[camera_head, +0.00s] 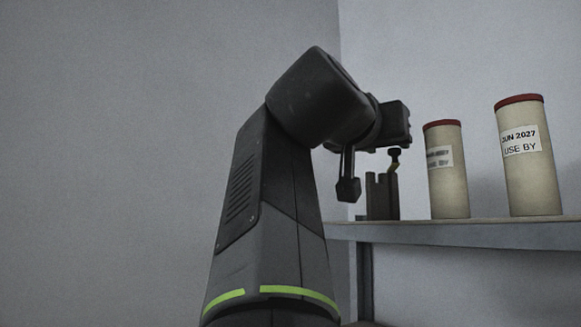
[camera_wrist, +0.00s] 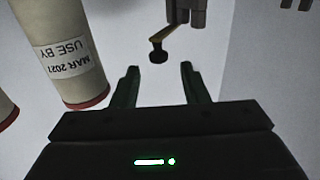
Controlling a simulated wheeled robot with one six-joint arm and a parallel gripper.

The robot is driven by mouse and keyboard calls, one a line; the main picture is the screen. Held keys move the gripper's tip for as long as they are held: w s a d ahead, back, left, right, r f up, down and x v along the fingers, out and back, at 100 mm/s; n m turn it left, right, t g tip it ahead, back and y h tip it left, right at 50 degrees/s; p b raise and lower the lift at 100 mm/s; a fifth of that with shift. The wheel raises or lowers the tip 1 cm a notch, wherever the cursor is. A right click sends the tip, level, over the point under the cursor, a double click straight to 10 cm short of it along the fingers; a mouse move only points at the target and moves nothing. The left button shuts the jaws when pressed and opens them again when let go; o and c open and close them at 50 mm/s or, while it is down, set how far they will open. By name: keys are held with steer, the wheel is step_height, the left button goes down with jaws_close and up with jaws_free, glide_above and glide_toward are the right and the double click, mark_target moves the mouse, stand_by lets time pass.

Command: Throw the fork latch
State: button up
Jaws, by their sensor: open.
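The fork latch stands on the shelf in the head view: a dark upright bracket (camera_head: 382,197) with a notched top and a short lever, brass-coloured below its dark knob (camera_head: 394,153). In the wrist view, which looks upside down, the brass arm of the lever (camera_wrist: 176,31) slants from the bracket (camera_wrist: 199,14) to the dark knob (camera_wrist: 158,55). My gripper (camera_wrist: 160,68) is open and empty. The knob shows between and just beyond its two fingertips, apparently not touching. In the head view, my gripper's body is just above the knob; its fingers cannot be made out there.
Two tan cylinders with red caps and date labels, a nearer one (camera_head: 530,175) and one beside the latch (camera_head: 447,182), stand on the grey shelf (camera_head: 480,233). A labelled cylinder (camera_wrist: 62,45) is at the wrist view's left. Left of my arm is bare wall.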

steer(key=b+v, duration=0.1)
steer(key=v, duration=0.7)
steer(key=shift+s+a+b, duration=0.15)
steer(key=shift+s+b, duration=0.05)
steer(key=shift+b, duration=0.15)
stand_by(0.4)
